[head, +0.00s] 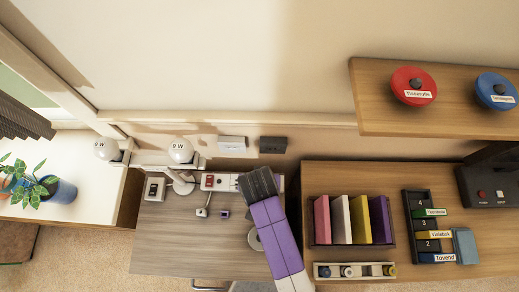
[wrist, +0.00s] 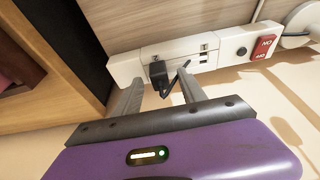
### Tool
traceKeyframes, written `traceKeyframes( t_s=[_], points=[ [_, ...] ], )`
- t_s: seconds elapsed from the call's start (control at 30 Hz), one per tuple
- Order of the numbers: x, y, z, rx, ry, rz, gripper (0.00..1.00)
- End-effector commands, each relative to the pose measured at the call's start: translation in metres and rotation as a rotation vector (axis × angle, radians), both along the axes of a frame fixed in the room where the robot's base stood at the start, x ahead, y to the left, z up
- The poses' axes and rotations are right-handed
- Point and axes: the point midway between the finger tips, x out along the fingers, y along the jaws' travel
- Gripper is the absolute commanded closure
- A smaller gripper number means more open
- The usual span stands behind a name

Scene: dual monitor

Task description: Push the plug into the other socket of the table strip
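The white table strip (wrist: 125,68) runs along the wall in the wrist view, with a red switch (wrist: 265,46) toward its right end. A black plug (wrist: 158,76) stands at the strip's face, between my fingers; whether it is fully seated I cannot tell. Small dark slots (wrist: 203,52) show on the strip right of the plug. My gripper (wrist: 158,88) is open, one finger on each side of the plug, with gaps visible. In the head view the strip (head: 222,183) lies at the desk's back edge, and my gripper (head: 260,178) hides its right part and the plug.
Two small plug-like pieces lie on the desk (head: 165,245), one white (head: 202,212) and one purple-faced (head: 224,214). A lamp (head: 181,152) stands left of the strip. A book box (head: 350,240) stands on the right-hand cabinet. A wooden side panel (wrist: 45,110) is close on the wrist view's left.

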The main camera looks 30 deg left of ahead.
Motion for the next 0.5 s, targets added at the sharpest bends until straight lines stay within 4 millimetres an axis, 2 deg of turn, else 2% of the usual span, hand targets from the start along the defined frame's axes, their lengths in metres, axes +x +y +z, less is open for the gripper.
traceKeyframes(
  t_s=[0.27, 0.37, 0.5],
  points=[
    [-0.001, 0.0, 0.002, 0.0, 0.001, 0.0, 0.52],
    [-0.003, -0.001, 0.01, 0.001, 0.0, 0.0, 0.52],
    [-0.008, -0.004, 0.03, 0.003, -0.001, 0.001, 0.52]
  ],
)
